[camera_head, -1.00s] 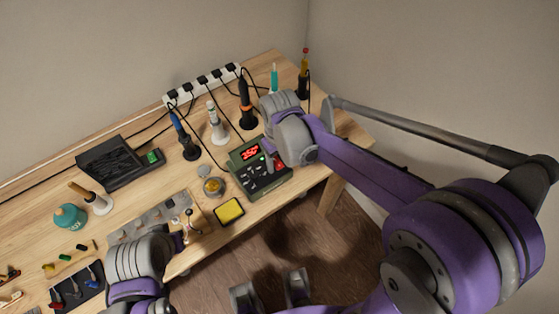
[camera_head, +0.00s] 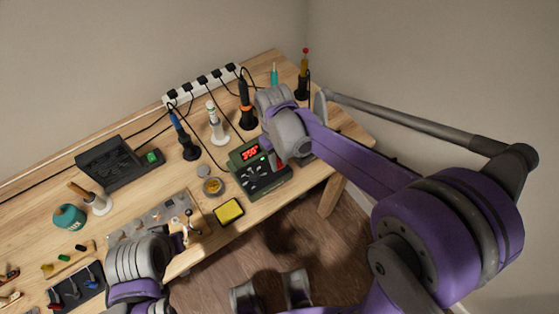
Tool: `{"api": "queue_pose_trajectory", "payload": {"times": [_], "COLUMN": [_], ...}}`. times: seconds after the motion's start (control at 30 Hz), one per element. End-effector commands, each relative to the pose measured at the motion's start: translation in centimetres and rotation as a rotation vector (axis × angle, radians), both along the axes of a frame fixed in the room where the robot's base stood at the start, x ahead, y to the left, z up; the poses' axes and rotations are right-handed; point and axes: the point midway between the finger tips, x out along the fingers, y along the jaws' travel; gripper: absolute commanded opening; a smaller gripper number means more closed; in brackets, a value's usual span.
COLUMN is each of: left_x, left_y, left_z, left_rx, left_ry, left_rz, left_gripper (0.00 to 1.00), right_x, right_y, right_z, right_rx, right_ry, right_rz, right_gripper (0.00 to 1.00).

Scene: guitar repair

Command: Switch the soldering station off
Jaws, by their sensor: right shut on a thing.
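The soldering station (camera_head: 262,181) is a dark green box near the front right edge of the bench. Its display (camera_head: 250,154) glows red with digits, and a small green light shows nearby. My right gripper (camera_head: 273,157) is at the station's right end, pointing down, shut against it; the exact part between its fingers is hidden by the wrist. A bit of red shows beside the fingers. My left wrist (camera_head: 140,258) is over the bench's front left; its fingers cannot be made out.
A yellow sponge (camera_head: 229,211) and a round tin (camera_head: 212,187) lie left of the station. Handled tools in stands, such as an orange-banded iron (camera_head: 246,105), stand behind it. A power strip (camera_head: 202,85) and cables run along the back. A black box (camera_head: 115,163) stands at left.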

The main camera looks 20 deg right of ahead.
Motion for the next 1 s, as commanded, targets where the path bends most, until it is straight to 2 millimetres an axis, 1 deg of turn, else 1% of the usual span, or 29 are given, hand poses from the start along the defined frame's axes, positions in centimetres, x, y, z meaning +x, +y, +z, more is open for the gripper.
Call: {"api": "queue_pose_trajectory", "payload": {"times": [0.1, 0.23, 0.6, 0.63, 0.77, 0.8, 1.0], "left_x": [-0.12, -0.19, -0.18, -0.18, -0.19, -0.19, -0.19], "left_y": [0.00, 0.00, 0.00, 0.00, 0.00, 0.00, 0.00], "left_z": [-0.74, -1.14, -1.15, -1.15, -1.16, -1.16, -1.16], "left_rx": [0.000, 0.000, 0.000, 0.000, 0.000, 0.000, 0.000], "left_ry": [0.003, 0.004, 0.004, 0.004, 0.004, 0.004, 0.004], "left_rz": [0.000, 0.000, 0.000, 0.000, 0.000, 0.000, 0.000], "left_gripper": [0.00, 0.00, 0.00, 0.00, 0.00, 0.00, 0.00], "right_x": [0.48, 0.62, 0.61, 0.61, 0.60, 0.60, 0.60], "right_y": [0.19, 0.24, 0.22, 0.22, 0.22, 0.21, 0.21], "right_z": [-0.09, 0.02, 0.19, 0.19, 0.19, 0.19, 0.18], "right_rx": [-0.035, -0.063, -0.073, -0.073, -0.072, -0.072, -0.072], "right_ry": [0.098, 0.174, 0.200, 0.200, 0.199, 0.199, 0.199], "right_rz": [0.002, 0.001, 0.000, 0.000, 0.000, 0.000, 0.000], "right_gripper": [0.00, 0.00, 0.00, 0.35, 0.59, 0.60, 0.60]}}
